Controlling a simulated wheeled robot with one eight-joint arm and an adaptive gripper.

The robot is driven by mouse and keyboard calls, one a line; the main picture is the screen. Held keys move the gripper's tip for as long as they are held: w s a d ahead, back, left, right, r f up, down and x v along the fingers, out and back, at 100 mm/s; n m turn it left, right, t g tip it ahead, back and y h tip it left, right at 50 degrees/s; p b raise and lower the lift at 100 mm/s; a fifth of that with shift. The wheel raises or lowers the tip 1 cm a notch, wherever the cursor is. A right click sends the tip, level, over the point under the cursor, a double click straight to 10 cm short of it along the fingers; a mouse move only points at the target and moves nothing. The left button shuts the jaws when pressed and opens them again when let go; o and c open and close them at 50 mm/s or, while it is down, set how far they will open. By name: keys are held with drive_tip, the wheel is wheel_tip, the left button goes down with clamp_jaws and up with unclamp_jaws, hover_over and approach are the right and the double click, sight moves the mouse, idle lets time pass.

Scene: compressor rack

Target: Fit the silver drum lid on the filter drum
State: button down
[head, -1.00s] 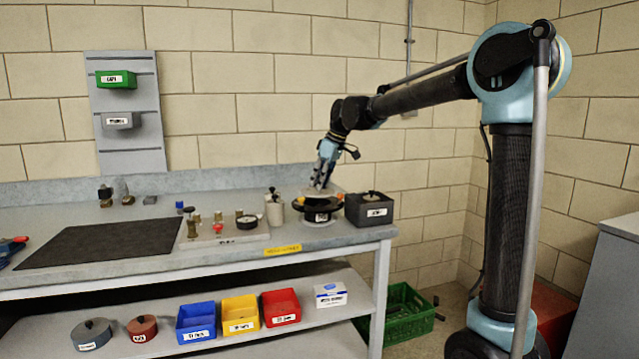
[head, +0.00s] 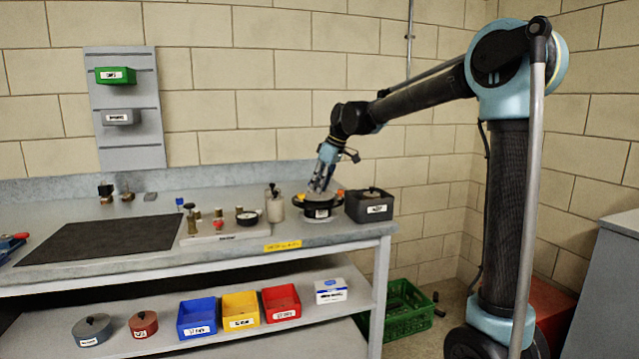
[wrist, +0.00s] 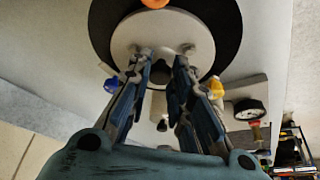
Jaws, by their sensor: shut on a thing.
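The silver drum lid (head: 319,196) is a pale flat disc at the right end of the bench, over the filter drum (head: 318,214), which has a wide black rim and a white label. My gripper (head: 320,186) points down from above and is shut on the lid. In the wrist view the lid (wrist: 166,32) shows as a grey disc in front of the black rim (wrist: 228,30), looking roughly centred on it. The fingers (wrist: 163,65) reach the lid's near part, with a dark piece between them. I cannot tell whether the lid touches the drum.
A dark labelled box (head: 369,206) stands close right of the drum. A pale canister (head: 274,206) and a fittings board with a gauge (head: 246,217) stand to its left. A black mat (head: 105,241) covers the left bench. Coloured bins (head: 240,311) sit on the shelf below.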

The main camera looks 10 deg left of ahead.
drive_tip(key=shift+f, duration=0.4)
idle(0.4)
drive_tip(key=c, duration=1.4)
unclamp_jaws()
drive_tip(key=shift+o, duration=0.2)
drive_tip(key=o, duration=0.4)
drive_tip(key=shift+r, duration=0.15)
drive_tip(key=shift+r, duration=3.35)
